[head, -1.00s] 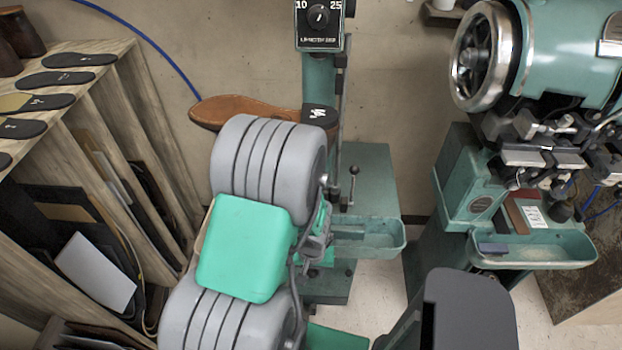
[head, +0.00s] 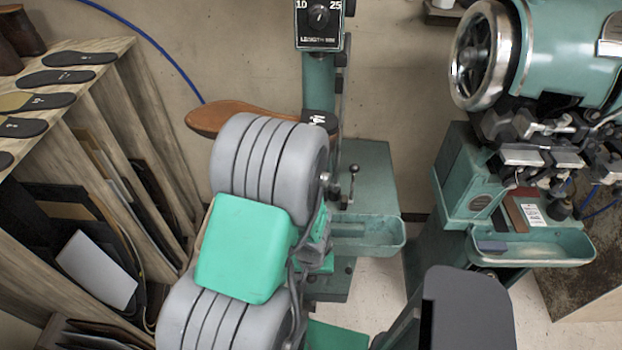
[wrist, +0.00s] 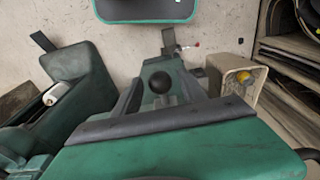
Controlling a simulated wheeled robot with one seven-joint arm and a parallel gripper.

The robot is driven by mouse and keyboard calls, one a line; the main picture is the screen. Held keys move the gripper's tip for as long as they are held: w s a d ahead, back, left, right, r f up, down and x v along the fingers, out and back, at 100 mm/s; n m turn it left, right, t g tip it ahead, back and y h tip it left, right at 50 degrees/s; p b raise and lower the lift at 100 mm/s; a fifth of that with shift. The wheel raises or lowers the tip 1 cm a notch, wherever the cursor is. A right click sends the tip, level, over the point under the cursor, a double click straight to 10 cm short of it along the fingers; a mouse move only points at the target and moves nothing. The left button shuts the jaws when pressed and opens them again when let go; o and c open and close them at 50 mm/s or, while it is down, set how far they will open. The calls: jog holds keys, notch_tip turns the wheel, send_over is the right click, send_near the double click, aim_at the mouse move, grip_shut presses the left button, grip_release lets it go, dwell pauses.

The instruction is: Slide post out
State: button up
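A teal upright post (head: 319,80) stands at top centre in the head view, with a black dial box (head: 320,22) on top. My grey and green arm hides the lower post and part of the sole. My gripper's fingers cannot be made out in either view, nor what they touch. The wrist view shows a teal surface with a dark grey bar (wrist: 165,119) close up, and a black ball knob (wrist: 160,82) behind it.
A teal tray (head: 372,232) and a ball-topped lever (head: 353,178) are right of my arm. A stitching machine (head: 560,60) stands at the right. A wooden rack (head: 110,110) of soles and sheets is at the left. The wrist view shows a beige bin (wrist: 233,85).

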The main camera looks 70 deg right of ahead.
jog(key=shift+o, duration=1.1)
jog(key=r+p, duration=0.1)
jog(key=r, duration=0.1)
jog(key=p, duration=0.1)
jog(key=shift+s+a+r+p, duration=0.1)
jog(key=shift+a+r+p, duration=0.15)
jog(key=shift+r+p, duration=0.15)
jog(key=r, duration=0.2)
jog(key=a+r, duration=0.1)
jog(key=r, duration=0.1)
jog(key=shift+s+a+r, duration=0.15)
jog(key=shift+a, duration=0.05)
